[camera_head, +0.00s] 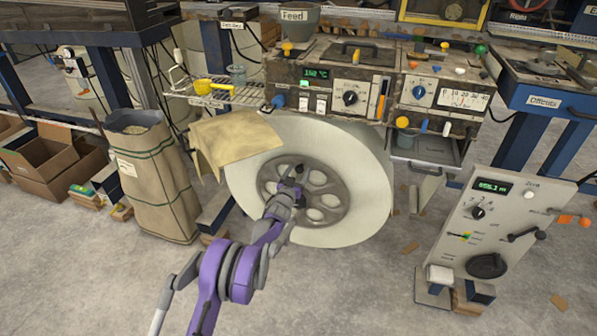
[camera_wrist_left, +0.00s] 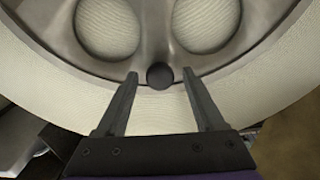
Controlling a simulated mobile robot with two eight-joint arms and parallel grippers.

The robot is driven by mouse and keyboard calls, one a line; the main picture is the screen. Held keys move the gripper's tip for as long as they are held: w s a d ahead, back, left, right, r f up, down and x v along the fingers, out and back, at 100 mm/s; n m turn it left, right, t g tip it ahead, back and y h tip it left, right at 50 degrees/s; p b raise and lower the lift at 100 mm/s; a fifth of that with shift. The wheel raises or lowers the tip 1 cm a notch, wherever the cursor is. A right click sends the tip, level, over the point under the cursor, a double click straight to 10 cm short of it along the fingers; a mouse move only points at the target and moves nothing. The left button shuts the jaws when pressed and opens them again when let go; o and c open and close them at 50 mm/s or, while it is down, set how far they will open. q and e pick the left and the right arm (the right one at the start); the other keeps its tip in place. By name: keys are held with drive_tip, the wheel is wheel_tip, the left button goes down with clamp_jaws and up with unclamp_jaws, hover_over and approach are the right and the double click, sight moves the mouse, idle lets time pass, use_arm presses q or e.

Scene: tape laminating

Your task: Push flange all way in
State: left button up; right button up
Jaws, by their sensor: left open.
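The grey metal flange (camera_head: 343,187) has several round holes and sits on the face of the big white roll (camera_head: 372,175) under the machine. My left gripper (camera_head: 292,178) is in front of the flange, near its middle in the head view. In the left wrist view the open fingers (camera_wrist_left: 160,74) stand on either side of a small black round knob (camera_wrist_left: 160,76), with gaps beside it. The flange (camera_wrist_left: 157,35) fills the top of that view, with cream roll material through its holes. How deep the flange sits cannot be told. My right gripper is not in view.
A brown sheet (camera_head: 238,141) hangs left of the roll. A paper sack (camera_head: 152,180) and cardboard boxes (camera_head: 48,160) stand on the left. A control panel (camera_head: 490,225) stands at the right. The machine body (camera_head: 335,80) is above. The floor in front is mostly clear.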

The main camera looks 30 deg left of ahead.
use_arm(q)
drive_tip(key=p+v, duration=0.1)
drive_tip(key=v, duration=0.9)
drive_tip(key=shift+s+p, duration=0.3)
